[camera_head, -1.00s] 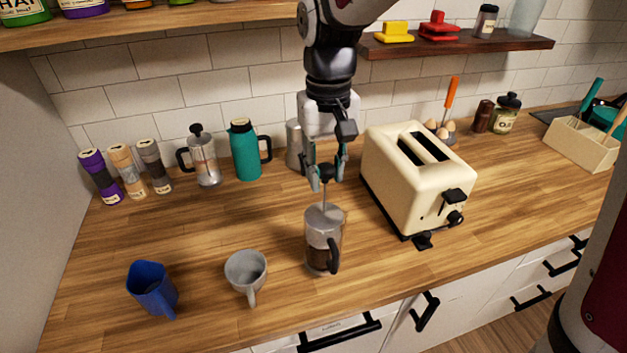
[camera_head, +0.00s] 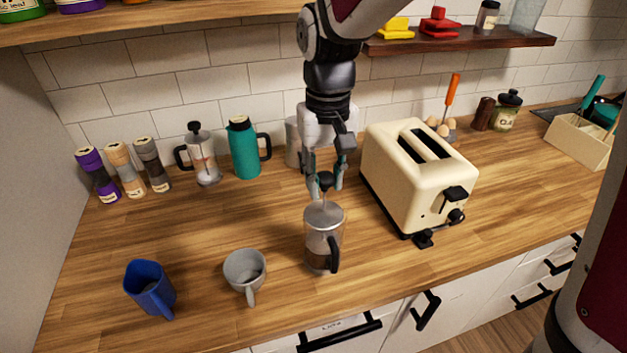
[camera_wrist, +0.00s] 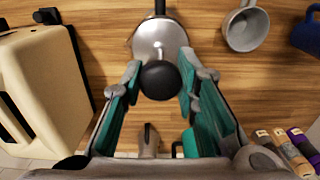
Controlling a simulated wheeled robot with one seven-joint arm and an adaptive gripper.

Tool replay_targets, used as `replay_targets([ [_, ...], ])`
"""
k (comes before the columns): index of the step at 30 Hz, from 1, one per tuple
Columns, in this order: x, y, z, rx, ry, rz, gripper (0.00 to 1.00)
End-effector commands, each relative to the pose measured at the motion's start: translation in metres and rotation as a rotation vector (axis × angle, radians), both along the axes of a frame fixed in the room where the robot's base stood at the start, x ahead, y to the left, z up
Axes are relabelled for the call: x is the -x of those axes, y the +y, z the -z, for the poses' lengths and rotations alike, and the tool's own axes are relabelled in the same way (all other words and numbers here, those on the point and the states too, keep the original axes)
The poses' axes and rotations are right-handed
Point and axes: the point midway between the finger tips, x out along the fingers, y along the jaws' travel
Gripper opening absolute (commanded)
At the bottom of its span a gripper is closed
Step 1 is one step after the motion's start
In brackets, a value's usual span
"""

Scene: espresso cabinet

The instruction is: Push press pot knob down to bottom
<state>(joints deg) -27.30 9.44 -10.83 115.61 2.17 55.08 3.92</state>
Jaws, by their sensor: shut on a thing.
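The press pot (camera_head: 323,241) stands upright on the wooden counter, with a metal lid, a clear body with dark contents and a black handle toward the front. Its black knob (camera_head: 326,181) sits on a thin rod, with a short length of rod showing above the lid. My gripper (camera_head: 325,184) is above the pot, pointing down, shut on the knob. In the wrist view the round knob (camera_wrist: 161,80) lies between the teal finger pads, over the lid (camera_wrist: 150,38).
A cream toaster (camera_head: 415,180) stands close on the right. A grey mug (camera_head: 245,272) and a blue cup (camera_head: 151,288) are on the left. A second press pot (camera_head: 205,158) and a teal flask (camera_head: 244,150) stand at the back.

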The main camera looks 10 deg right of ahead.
Motion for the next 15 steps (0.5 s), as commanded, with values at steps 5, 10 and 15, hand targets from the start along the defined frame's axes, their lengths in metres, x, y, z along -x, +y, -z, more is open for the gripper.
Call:
replay_targets([
  [5,0.000,0.000,0.007,0.002,0.003,0.000,0.01],
  [10,0.000,0.000,0.011,0.002,0.003,0.000,0.01],
  [15,0.000,0.000,0.016,0.002,0.003,0.000,0.01],
])
